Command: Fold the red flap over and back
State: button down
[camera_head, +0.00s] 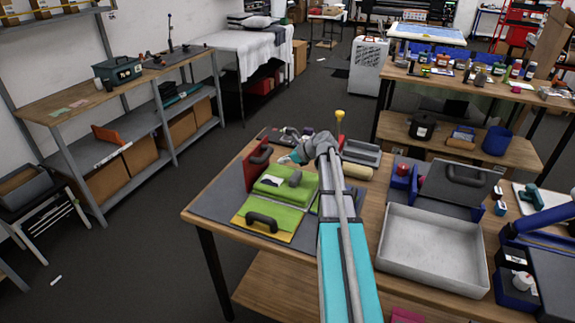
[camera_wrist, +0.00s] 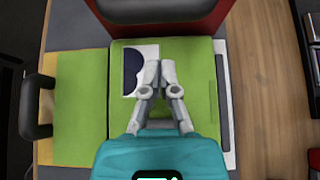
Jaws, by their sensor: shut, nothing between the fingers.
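The red flap (camera_head: 255,174) stands raised at the far left edge of the green pad in the head view, with a dark handle (camera_head: 262,154) on it. In the wrist view the red flap (camera_wrist: 205,27) spans the top edge, with its handle (camera_wrist: 140,9) at the top. My gripper (camera_wrist: 160,70) is shut and empty, pointing toward the red flap and apart from it in the picture. Its fingertips are over the green pad (camera_wrist: 195,90), beside a white sheet with a dark blue shape (camera_wrist: 131,70). In the head view my arm partly hides the pad's right side.
A green flap with a dark handle (camera_head: 262,222) lies over a yellow one (camera_head: 240,224) at the near side. A grey tray (camera_head: 361,153) and a large pale bin (camera_head: 432,250) stand to the right. The grey mat (camera_head: 212,205) has clear room at left.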

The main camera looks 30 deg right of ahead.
jog(key=shift+w+a+r, duration=0.2)
jog(key=shift+w+a, duration=0.25)
jog(key=shift+w, duration=0.1)
jog(key=shift+w+a+r, duration=0.15)
jog(key=shift+w+a, duration=0.25)
jog(key=shift+w, duration=0.1)
